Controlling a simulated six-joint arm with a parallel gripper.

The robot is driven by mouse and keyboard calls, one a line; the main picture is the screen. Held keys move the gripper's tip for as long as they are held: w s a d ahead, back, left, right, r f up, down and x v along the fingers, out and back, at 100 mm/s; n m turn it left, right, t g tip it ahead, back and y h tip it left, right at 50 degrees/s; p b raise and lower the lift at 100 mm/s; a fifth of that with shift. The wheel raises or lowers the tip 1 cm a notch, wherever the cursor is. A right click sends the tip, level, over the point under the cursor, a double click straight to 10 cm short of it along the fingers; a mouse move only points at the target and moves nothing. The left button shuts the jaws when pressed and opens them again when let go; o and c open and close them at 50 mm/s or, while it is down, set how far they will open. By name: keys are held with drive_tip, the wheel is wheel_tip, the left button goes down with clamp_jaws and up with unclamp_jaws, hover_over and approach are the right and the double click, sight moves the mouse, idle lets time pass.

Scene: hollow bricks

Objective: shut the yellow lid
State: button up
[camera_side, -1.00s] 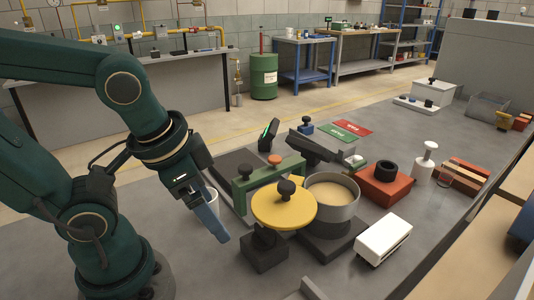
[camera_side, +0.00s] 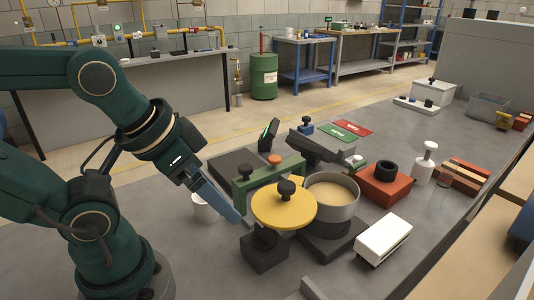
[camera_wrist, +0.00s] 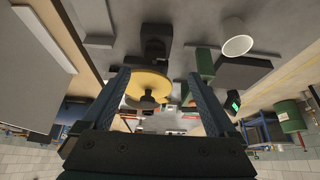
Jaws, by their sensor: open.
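The yellow lid (camera_side: 275,211) is a flat disc with a black knob (camera_side: 286,188) on top. It sits level above a dark block (camera_side: 264,254), to the left of a round grey pot (camera_side: 347,211) with pale beige contents, whose mouth is largely uncovered. My gripper (camera_side: 232,214) is to the left of the lid, pointing down and right, apart from it in the picture. In the wrist view the open blue fingers (camera_wrist: 161,85) stand on either side of the yellow lid (camera_wrist: 150,80), with nothing seen held between them.
A green bracket (camera_side: 243,190) stands just behind the lid, and a white cup (camera_side: 204,210) is behind my gripper. A white box (camera_side: 383,239) lies right of the pot; a red block (camera_side: 385,190) with a black ring is behind it. The front left table is clear.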

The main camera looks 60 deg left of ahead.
drive_tip(key=c, duration=0.5)
drive_tip(key=shift+s+f+n, duration=0.1)
drive_tip(key=shift+s+n, duration=0.15)
drive_tip(key=shift+n, duration=0.05)
drive_tip(key=c, duration=0.5)
drive_tip(key=shift+s+d+r+n+g, duration=0.3)
drive_tip(key=shift+d+r+n, duration=0.1)
drive_tip(key=shift+n, duration=0.2)
clamp_jaws()
drive_tip(key=w+a+r+n+g+h, duration=0.35)
drive_tip(key=w+r+n, duration=0.2)
drive_tip(key=n, duration=0.65)
drive_tip(key=w+a+n+h, duration=0.2)
drive_tip(key=a+n+h, duration=0.2)
drive_tip(key=a+n, duration=0.55)
drive_tip(key=shift+w+d+f+m+t+y, duration=0.1)
drive_tip(key=shift+w+d+f+m, duration=0.25)
drive_tip(key=shift+d+f, duration=1.05)
drive_tip(key=shift+w+d+f+m+t+y, duration=0.1)
drive_tip(key=shift+w+d+f+m, duration=0.25)
drive_tip(key=shift+d+f, duration=1.1)
drive_tip(key=shift+w+d+f+m+t+y, duration=0.1)
drive_tip(key=shift+w+d+f+m, duration=0.45)
drive_tip(key=shift+f, duration=1.45)
